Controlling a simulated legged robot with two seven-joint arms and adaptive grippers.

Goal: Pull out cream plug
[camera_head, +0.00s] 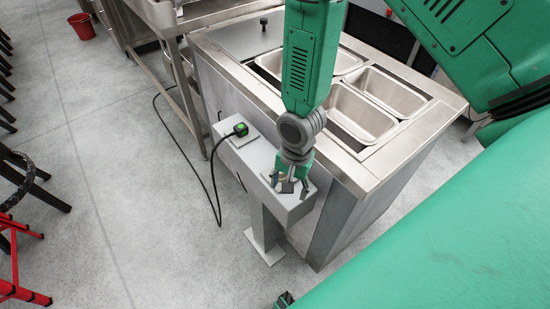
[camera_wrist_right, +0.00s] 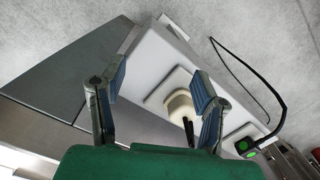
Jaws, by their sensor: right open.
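The cream plug (camera_wrist_right: 180,106) sits in a pale square socket plate on a grey box, with a short dark gap or cord at its lower side. It shows in the right wrist view, between the finger lines and closer to the right-hand finger. My right gripper (camera_wrist_right: 160,80) is open, with its two blue-padded fingers spread and holding nothing. In the head view my right gripper (camera_head: 288,184) points down over the near end of the grey box (camera_head: 302,207) and mostly hides the plug. I cannot tell whether a finger touches it. My left gripper is not seen.
A black plug with a green top (camera_head: 240,129) sits in the other socket of the box, its black cable (camera_head: 217,200) looping to the floor. A steel counter (camera_head: 375,160) with metal pans stands right beside the box. Open floor lies to the left.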

